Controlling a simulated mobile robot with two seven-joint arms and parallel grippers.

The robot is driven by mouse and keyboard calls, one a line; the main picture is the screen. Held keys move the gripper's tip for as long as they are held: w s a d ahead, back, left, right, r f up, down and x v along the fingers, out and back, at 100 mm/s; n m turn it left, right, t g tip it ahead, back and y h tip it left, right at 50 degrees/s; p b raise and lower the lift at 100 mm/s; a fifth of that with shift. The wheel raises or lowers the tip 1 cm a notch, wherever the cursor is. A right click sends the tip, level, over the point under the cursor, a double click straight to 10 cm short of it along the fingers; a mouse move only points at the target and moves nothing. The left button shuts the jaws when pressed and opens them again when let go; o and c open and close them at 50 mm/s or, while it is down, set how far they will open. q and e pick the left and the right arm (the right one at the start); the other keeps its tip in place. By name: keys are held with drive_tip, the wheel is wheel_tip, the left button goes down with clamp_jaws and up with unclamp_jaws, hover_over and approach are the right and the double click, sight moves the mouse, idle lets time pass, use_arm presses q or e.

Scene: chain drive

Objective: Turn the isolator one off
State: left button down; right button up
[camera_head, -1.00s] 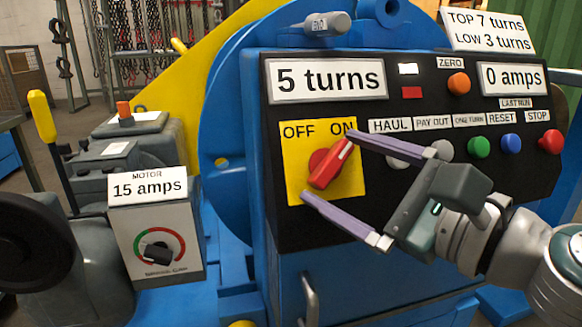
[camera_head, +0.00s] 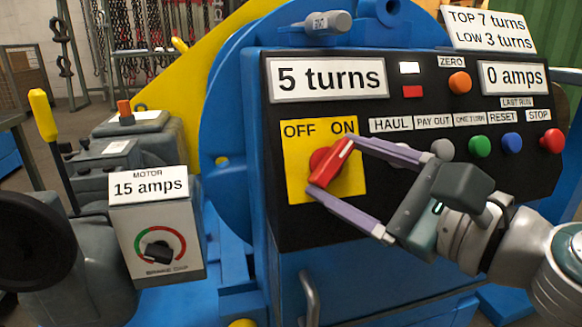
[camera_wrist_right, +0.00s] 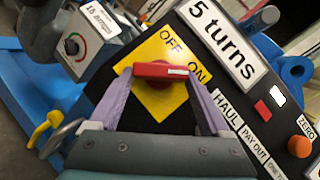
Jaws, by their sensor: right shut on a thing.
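The isolator is a red rotary handle (camera_head: 330,163) on a yellow plate (camera_head: 296,186) marked OFF at left and ON at right. In the head view the handle is tilted, its white-marked upper end pointing toward ON. My right gripper (camera_head: 331,163) is shut on the handle, one purple finger at its upper end and one at its lower end. In the right wrist view the red handle (camera_wrist_right: 160,69) spans between the two fingertips, its white mark toward ON. My left gripper is not in view.
The black panel (camera_head: 290,235) also carries a row of buttons, including green (camera_head: 480,146), blue (camera_head: 512,144) and red (camera_head: 551,141), right of my right gripper. A grey motor box (camera_head: 127,215) with a dial stands at left. A yellow-knobbed lever (camera_head: 42,115) rises behind it.

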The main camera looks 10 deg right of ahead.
drive_tip(key=n+g+p, duration=0.1)
drive_tip(key=n, duration=0.1)
drive_tip(key=n+g+y+p, duration=0.1)
drive_tip(key=n, duration=0.1)
drive_tip(key=r+n+g+p, duration=0.1)
drive_tip(key=n+p, duration=0.1)
drive_tip(key=shift+w+d+g, duration=0.15)
drive_tip(key=shift+d+g, duration=0.1)
drive_tip(key=shift+g, duration=0.05)
drive_tip(key=n+g+p, duration=0.1)
drive_tip(key=n+p, duration=0.2)
drive_tip(key=r+n+g+h+p, duration=0.1)
drive_tip(key=n+g+p, duration=0.1)
drive_tip(key=n+p, duration=0.1)
drive_tip(key=n+g+h+p, duration=0.1)
drive_tip(key=n+g+p, duration=0.1)
drive_tip(key=p, duration=0.3)
drive_tip(key=shift+w+a+r+n, duration=0.1)
drive_tip(key=shift+w+r+n, duration=0.2)
drive_tip(key=shift+n, duration=0.1)
drive_tip(key=n+h+p, duration=0.1)
drive_tip(key=p, duration=0.1)
drive_tip(key=shift+a+f+n+g+p, duration=0.1)
drive_tip(key=shift+a+n+g+p, duration=0.05)
drive_tip(key=shift+n+g+p, duration=0.2)
drive_tip(key=shift+f+n+p, duration=0.1)
drive_tip(key=shift+n+p, duration=0.15)
drive_tip(key=shift+p, duration=0.15)
drive_tip(key=shift+h, duration=0.3)
